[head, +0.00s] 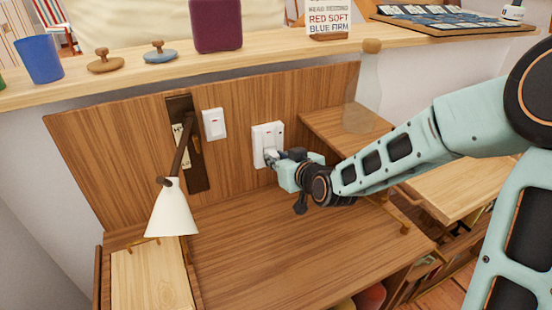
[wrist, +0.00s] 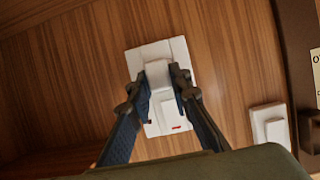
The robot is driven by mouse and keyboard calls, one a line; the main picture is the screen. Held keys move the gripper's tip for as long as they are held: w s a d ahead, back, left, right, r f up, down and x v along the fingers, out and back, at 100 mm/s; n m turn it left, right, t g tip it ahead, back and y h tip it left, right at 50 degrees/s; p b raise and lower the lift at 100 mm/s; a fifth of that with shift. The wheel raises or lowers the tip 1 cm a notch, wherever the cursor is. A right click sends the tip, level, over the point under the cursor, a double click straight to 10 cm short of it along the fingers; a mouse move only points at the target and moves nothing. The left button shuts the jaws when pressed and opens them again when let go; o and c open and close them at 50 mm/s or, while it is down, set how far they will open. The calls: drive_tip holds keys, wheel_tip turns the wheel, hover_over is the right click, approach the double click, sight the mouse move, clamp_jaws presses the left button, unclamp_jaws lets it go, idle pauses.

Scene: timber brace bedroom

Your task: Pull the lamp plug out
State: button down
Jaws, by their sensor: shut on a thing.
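The white lamp plug (wrist: 158,74) sits at the white wall socket (wrist: 150,52) in the wrist view, between my two fingers. My gripper (wrist: 158,88) is shut on the plug, one dark finger on each side. In the head view the socket (head: 262,133) is on the wooden back panel, and my gripper (head: 272,157) reaches it from the right. The plug is mostly hidden there by the fingers. Whether the plug is fully seated cannot be told. The wall lamp has a white cone shade (head: 172,211) and hangs on a dark wooden bracket (head: 197,165) to the left.
A white switch (head: 213,124) is left of the socket; it also shows in the wrist view (wrist: 270,125). A shelf above holds a blue cup (head: 39,59), lidded knobs, a maroon box (head: 216,25) and a sign (head: 329,18). The wooden desk top (head: 290,240) below is clear.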

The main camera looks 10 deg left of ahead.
drive_tip(key=shift+s, duration=0.1)
idle(0.3)
drive_tip(key=shift+s+d+p, duration=0.5)
drive_tip(key=shift+s+d, duration=0.55)
drive_tip(key=shift+s, duration=0.25)
drive_tip(key=shift+s, duration=0.1)
drive_tip(key=shift+s+d+p, duration=0.5)
drive_tip(key=shift+s+d, duration=0.5)
drive_tip(key=shift+s, duration=0.25)
drive_tip(key=shift+s+d, duration=0.1)
